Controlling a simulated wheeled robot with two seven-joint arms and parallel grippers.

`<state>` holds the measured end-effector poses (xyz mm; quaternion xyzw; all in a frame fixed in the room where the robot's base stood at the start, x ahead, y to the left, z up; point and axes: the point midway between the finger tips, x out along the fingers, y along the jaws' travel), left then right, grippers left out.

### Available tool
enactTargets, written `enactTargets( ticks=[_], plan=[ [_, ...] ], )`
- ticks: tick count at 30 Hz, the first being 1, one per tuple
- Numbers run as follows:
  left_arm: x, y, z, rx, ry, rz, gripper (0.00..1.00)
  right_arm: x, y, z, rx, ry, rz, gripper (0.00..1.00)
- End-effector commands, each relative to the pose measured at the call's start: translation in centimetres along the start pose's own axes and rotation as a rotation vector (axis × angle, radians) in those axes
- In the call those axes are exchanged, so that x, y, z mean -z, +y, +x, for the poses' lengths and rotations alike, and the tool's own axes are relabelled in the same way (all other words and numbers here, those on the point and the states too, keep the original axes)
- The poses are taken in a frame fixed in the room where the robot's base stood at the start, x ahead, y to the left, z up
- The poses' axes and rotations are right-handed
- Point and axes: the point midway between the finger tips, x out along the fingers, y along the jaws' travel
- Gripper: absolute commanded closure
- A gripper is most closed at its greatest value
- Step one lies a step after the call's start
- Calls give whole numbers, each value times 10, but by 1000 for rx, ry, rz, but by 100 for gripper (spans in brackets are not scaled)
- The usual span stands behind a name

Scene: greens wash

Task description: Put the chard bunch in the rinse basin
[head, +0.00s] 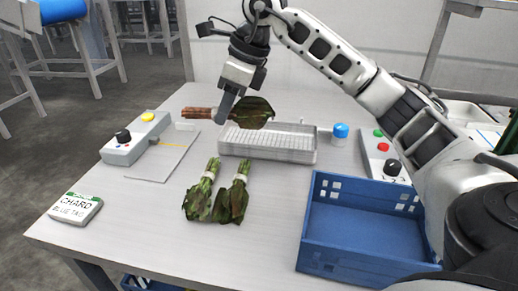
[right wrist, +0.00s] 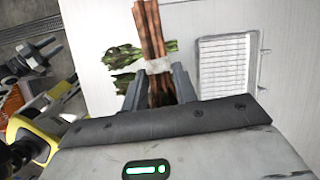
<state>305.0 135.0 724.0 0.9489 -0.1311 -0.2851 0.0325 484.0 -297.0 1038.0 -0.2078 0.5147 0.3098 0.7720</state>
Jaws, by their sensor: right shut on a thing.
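My right gripper (head: 223,112) is shut on a bunch with red-brown stems and dark green leaves (head: 254,113), which looks like the chard bunch. It holds the bunch level above the table, stems to the left. The leaf end overlaps the back left of the white rinse basin (head: 306,157) in the head view. In the right wrist view the stems (right wrist: 150,35) with a pale band stick out past my fingers, and the basin (right wrist: 203,85) lies to the right. The leaves are mostly hidden there. My left gripper is not in view.
Two green-stemmed bunches (head: 201,193) (head: 235,197) lie on the table in front of the basin. A blue crate (head: 345,265) stands at right front. A button box (head: 135,138) and a sign reading CHARD BLUE TAG (head: 76,208) are at left. A blue-capped item (head: 340,131) stands beside the basin.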

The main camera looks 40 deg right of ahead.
Motion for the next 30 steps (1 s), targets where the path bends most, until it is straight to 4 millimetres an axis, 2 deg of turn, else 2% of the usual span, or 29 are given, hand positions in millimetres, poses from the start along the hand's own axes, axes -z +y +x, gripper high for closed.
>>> enactTargets(
  ticks=[5, 15, 18, 24, 30],
  plan=[
    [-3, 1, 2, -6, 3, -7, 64, 10, -15, 2, 34, 2, 89, 95],
    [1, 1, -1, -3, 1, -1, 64, 60, -85, 19, 33, 3, 94, 95],
    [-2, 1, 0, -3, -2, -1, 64, 76, -99, 36, 31, 6, 90, 95],
    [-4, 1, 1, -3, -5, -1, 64, 93, -117, 55, 32, 3, 85, 95],
    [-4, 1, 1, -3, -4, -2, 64, 100, -124, 63, 32, 2, 84, 95]
  ],
)
